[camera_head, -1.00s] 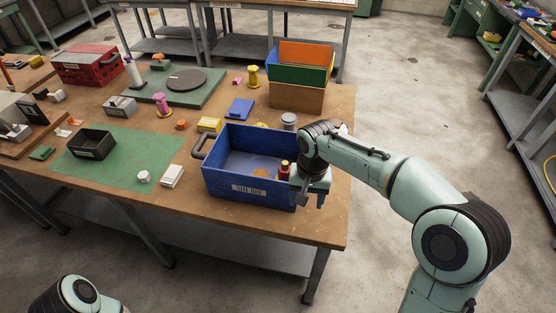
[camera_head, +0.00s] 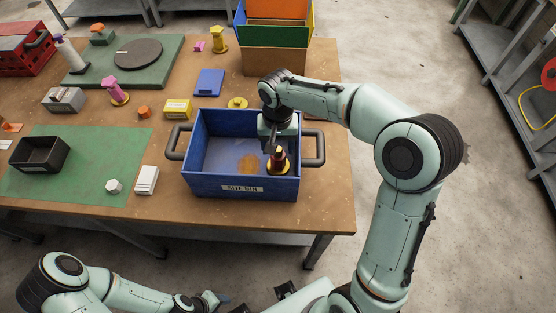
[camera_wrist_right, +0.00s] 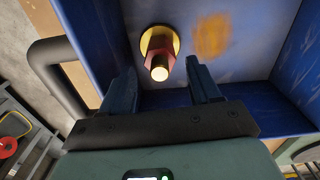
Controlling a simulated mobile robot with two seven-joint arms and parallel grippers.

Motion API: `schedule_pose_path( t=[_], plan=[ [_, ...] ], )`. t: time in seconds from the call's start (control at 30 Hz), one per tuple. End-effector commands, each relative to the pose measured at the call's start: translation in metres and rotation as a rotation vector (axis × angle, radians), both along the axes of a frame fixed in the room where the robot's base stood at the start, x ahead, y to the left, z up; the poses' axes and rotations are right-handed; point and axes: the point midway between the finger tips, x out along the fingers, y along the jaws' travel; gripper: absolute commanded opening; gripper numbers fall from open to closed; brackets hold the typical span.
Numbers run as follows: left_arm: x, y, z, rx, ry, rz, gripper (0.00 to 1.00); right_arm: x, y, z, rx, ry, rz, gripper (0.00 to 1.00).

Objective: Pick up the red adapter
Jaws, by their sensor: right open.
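The red adapter (camera_head: 279,158) stands upright on a yellow round base inside the blue bin (camera_head: 243,188), near its right wall. In the right wrist view the adapter (camera_wrist_right: 157,58) shows a dark red hexagonal body and a brassy tip, beyond and between the fingers. My right gripper (camera_head: 272,146) reaches down into the bin just behind the adapter. In the wrist view the right gripper (camera_wrist_right: 164,88) is open with nothing held. My left gripper (camera_head: 212,300) is low at the bottom of the head view, away from the table; its jaws are too small to read.
The bin has handles (camera_head: 176,141) at both sides and walls close to the right gripper. A cardboard box with coloured bins (camera_head: 273,61) stands behind. A yellow box (camera_head: 177,109), blue piece (camera_head: 209,83), white box (camera_head: 146,181) and black tray (camera_head: 38,153) lie around.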

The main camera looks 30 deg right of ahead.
Motion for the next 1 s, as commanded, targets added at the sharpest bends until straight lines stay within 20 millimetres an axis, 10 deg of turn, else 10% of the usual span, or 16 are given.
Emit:
schedule_pose_path(
  t=[0.87, 1.0],
  plan=[
    [0.0, 0.0, -0.001, 0.0, -0.001, 0.0, 0.5, 0.002, -0.005, -0.069, 0.001, -0.003, -0.001, 0.62],
    [0.0, 0.0, -0.001, 0.0, -0.001, 0.0, 0.5, 0.002, -0.005, -0.069, 0.001, -0.003, -0.001, 0.2]
  ],
)
